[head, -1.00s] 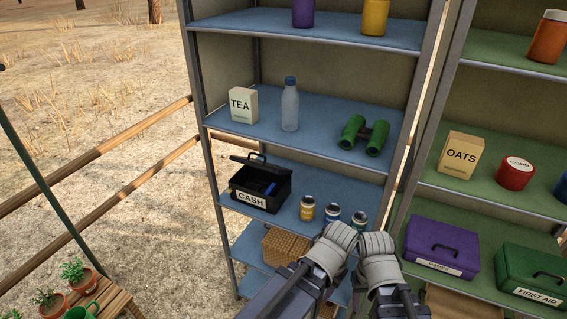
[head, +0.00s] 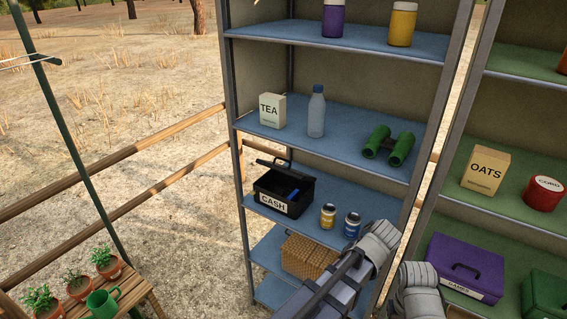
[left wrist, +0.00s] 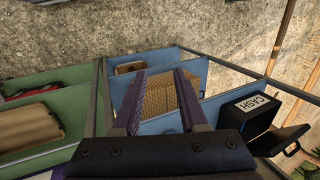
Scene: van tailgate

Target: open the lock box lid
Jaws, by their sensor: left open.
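The black lock box (head: 272,204), labelled CASH, stands on a blue shelf of the left rack in the head view. Its lid (head: 270,168) is raised and tilted back, with a handle on it, and something blue shows inside. The box (left wrist: 246,104) also shows at the right of the left wrist view, its lid (left wrist: 288,141) swung open. My left gripper (head: 381,243) is to the right of the box, apart from it. In the left wrist view its fingers (left wrist: 162,85) are spread and empty. My right gripper (head: 416,286) is lower right; its jaws cannot be made out.
Two small jars (head: 328,216) stand right of the box. A wicker basket (head: 303,258) is on the shelf below. A tea box (head: 272,110), bottle (head: 316,112) and binoculars (head: 389,146) are above. A purple case (head: 463,267) lies right. Open ground is left of the rack.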

